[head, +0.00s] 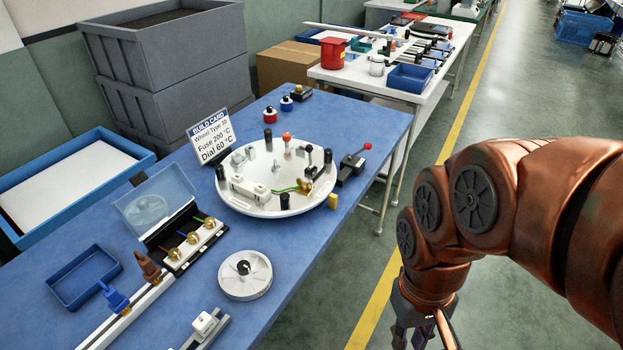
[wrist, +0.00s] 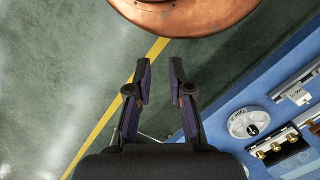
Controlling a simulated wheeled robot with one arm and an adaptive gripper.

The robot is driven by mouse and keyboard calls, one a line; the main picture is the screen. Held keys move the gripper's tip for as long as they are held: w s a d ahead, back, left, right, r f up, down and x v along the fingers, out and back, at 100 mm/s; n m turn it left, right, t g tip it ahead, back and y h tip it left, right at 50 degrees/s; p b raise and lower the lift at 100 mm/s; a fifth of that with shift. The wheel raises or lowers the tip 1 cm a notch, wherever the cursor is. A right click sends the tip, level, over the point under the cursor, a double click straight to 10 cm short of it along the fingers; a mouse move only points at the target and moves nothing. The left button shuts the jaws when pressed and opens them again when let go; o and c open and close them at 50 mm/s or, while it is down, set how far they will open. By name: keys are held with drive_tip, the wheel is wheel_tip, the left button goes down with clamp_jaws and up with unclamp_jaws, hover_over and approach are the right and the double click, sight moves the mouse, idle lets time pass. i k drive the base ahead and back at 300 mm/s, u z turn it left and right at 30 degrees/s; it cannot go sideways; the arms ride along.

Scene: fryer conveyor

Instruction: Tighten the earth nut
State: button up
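A white round fryer base (head: 240,205) lies on the blue table, with several parts standing in it. A brass nut (head: 304,186) sits in it at the end of a green-and-yellow wire; it looks like the earth nut, but how tight it is cannot be seen. My gripper (head: 421,328) hangs beyond the table's right edge, over the floor, well apart from the base. In the wrist view my gripper (wrist: 160,76) has its two dark fingers apart with nothing between them. The round base is not in the wrist view.
A black box (head: 180,250) with brass terminals and a raised clear lid stands left of a grey dial disc (head: 245,273). A red-knobbed lever (head: 353,165) stands right of the base. A build card (head: 211,137) stands behind. The floor below my gripper is clear.

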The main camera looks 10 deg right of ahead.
sight(305, 186)
drive_tip(key=k, duration=0.45)
drive_tip(key=z, duration=0.5)
drive_tip(key=i, duration=0.8)
drive_tip(key=u, duration=2.25)
